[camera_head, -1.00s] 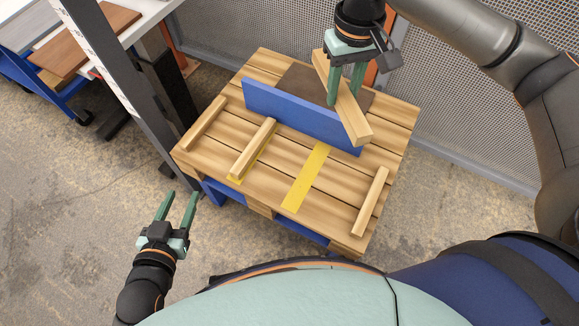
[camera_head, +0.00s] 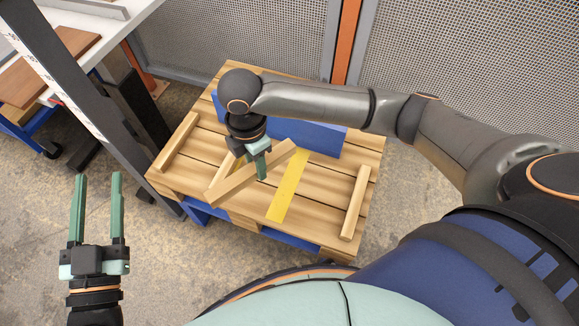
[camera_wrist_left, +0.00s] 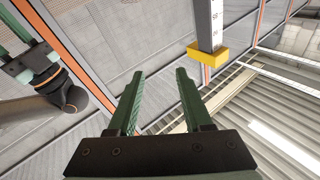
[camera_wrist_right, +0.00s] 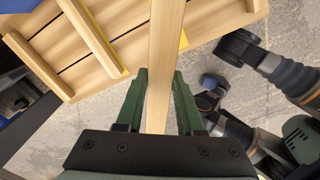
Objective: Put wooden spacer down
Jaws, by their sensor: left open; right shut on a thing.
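My right gripper (camera_head: 262,172) is shut on a wooden spacer (camera_head: 225,186), a long pale bar, low over the pallet (camera_head: 320,238). The bar lies slantwise across a second spacer's place in the head view; I cannot tell whether it touches anything. In the right wrist view the held spacer (camera_wrist_right: 164,60) runs between the fingers. Other spacers lie at the pallet's left (camera_head: 177,141), middle left (camera_head: 222,168), partly hidden, and right (camera_head: 355,203). A bare yellow strip (camera_head: 288,187) lies right of the held bar. My left gripper (camera_head: 98,180) is open and empty, left of the pallet.
A grey post (camera_head: 75,75) and a table (camera_head: 110,30) are at the left. Mesh fencing (camera_head: 460,60) stands behind.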

